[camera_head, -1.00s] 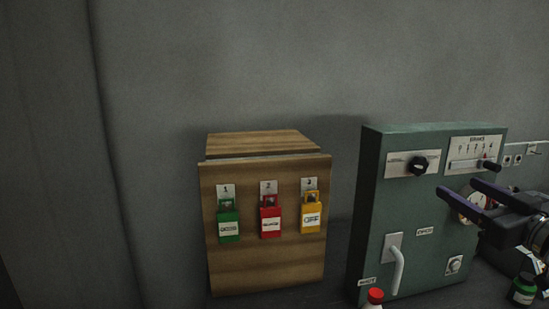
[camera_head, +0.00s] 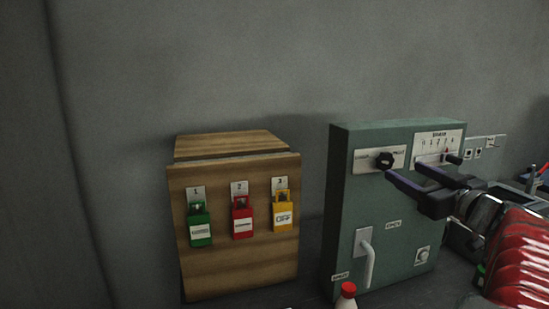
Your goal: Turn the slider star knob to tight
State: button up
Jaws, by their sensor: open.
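A black lobed knob (camera_head: 385,160) sits on a pale label plate at the upper front of the green cabinet (camera_head: 345,205). The plate's lettering at both sides is too blurred to read surely. To its right is a slider plate (camera_head: 438,143) with a numbered scale and a dark handle (camera_head: 453,159). My gripper (camera_head: 402,169) reaches in from the right with its two dark fingers spread and empty. Its fingertips appear just below and right of the knob. I cannot tell how far in front of the panel they are. The fingers partly cover the panel below the slider.
A wooden box (camera_head: 235,262) with green, red and yellow padlocks stands left. A white lever handle (camera_head: 368,262) is low on the cabinet. A red-capped bottle (camera_head: 347,293) stands in front. My red arm fills the lower right. Wall sockets (camera_head: 480,150) are behind.

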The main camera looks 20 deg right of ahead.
aim_at(387, 162)
jog(key=w, duration=0.2)
jog(key=w+d, duration=0.1)
jog(key=w, duration=0.4)
jog(key=shift+w+d, duration=0.2)
jog(key=shift+w, duration=0.1)
